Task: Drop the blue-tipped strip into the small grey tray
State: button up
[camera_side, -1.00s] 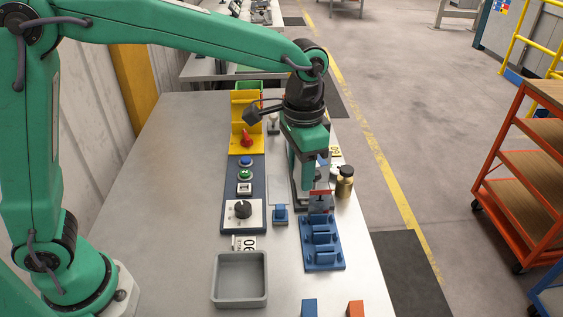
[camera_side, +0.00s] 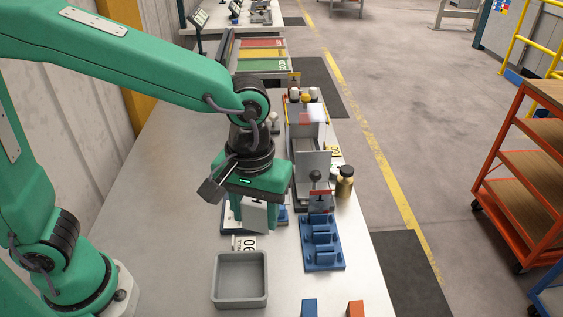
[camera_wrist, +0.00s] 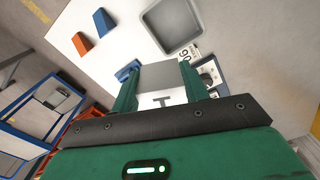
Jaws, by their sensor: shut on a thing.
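My gripper (camera_side: 254,208) is shut on a pale grey flat strip (camera_side: 256,220), which hangs tilted between its fingers. In the wrist view the strip (camera_wrist: 163,76) shows as a grey plate with a white, dark-marked end close to the palm. I cannot make out a blue tip on it. The small grey tray (camera_side: 240,301) stands empty on the bench, below and just in front of my gripper in the side view. The tray (camera_wrist: 171,27) also shows beyond the fingertips in the wrist view. The strip is above the bench and apart from the tray.
A blue slotted fixture (camera_side: 322,243) stands right of the tray. A blue block (camera_side: 309,307) and an orange block (camera_side: 355,309) are at the front edge. The bender (camera_side: 311,160) and a brass jar (camera_side: 345,182) stand behind. The bench left of the tray is clear.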

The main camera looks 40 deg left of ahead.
jog(key=s+a+f+n, duration=0.1)
jog(key=s+f+n, duration=0.3)
jog(key=f, duration=0.2)
jog(key=shift+s+f, duration=0.25)
jog(key=shift+s, duration=0.1)
jog(key=shift+f, duration=0.2)
jog(key=shift+f, duration=3.8)
jog(key=shift+f, duration=0.6)
jog(key=o, duration=1.1)
jog(key=shift+c, duration=0.2)
jog(key=shift+r, duration=0.15)
